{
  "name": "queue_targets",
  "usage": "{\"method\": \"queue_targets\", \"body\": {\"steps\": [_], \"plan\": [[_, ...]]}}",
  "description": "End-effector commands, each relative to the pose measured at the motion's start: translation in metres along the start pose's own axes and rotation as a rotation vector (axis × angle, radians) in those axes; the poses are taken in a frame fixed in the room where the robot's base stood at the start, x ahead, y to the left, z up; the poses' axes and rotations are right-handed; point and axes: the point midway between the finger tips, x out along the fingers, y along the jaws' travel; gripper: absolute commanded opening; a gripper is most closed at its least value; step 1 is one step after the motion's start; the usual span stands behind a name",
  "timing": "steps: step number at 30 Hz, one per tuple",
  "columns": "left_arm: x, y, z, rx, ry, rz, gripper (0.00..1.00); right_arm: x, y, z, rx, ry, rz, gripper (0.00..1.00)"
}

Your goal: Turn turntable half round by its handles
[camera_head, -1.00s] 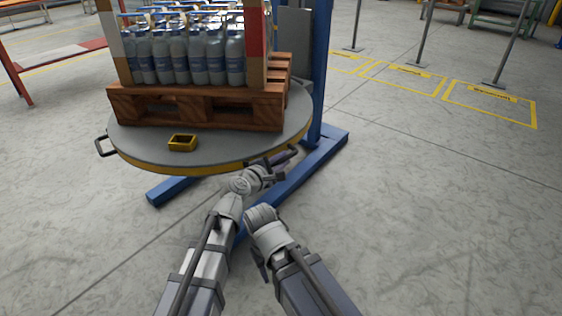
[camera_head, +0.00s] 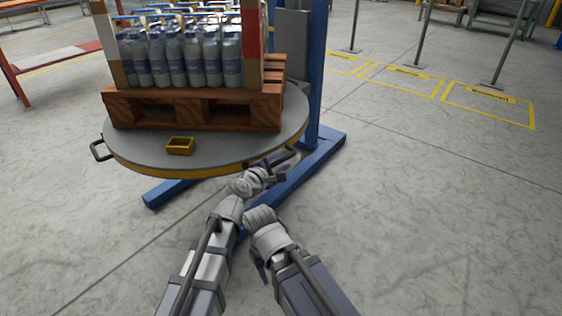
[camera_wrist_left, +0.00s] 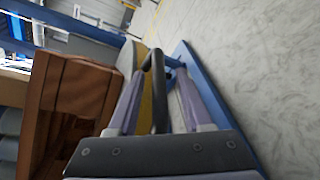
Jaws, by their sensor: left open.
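The turntable (camera_head: 225,152) is a round grey disc with a yellow rim, at the upper left of the head view. One black handle (camera_head: 98,151) sticks out at its left edge. The other handle (camera_wrist_left: 159,88) shows in the left wrist view as a dark bar by the yellow rim. My left gripper (camera_head: 284,161) is at the turntable's near right edge. In the left wrist view its two fingers (camera_wrist_left: 166,98) stand apart with the handle between them; I cannot tell whether they touch it. My right arm is folded beside the left, its fingers hidden.
A wooden pallet (camera_head: 195,108) with bottles (camera_head: 185,60) between corner boards stands on the turntable. A small yellow box (camera_head: 180,146) lies on the disc. A blue post (camera_head: 318,80) and blue floor beam (camera_head: 305,178) stand close by.

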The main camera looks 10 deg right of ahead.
Motion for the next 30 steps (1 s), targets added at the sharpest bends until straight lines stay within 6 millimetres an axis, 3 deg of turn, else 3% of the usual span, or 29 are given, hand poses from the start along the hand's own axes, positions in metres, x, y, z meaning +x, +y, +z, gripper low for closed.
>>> {"method": "queue_targets", "body": {"steps": [11,24,30], "plan": [[-0.008,0.001,0.0,-0.001,0.001,0.001,0.5,-0.002,0.0,0.0,0.0,0.0,0.0,0.5],[-0.072,0.0,0.001,0.0,0.002,0.001,0.5,-0.016,0.002,0.001,0.0,0.0,0.0,0.5],[-0.079,0.0,0.0,-0.001,0.0,0.0,0.5,-0.017,0.002,0.001,0.0,0.0,0.0,0.5]]}}
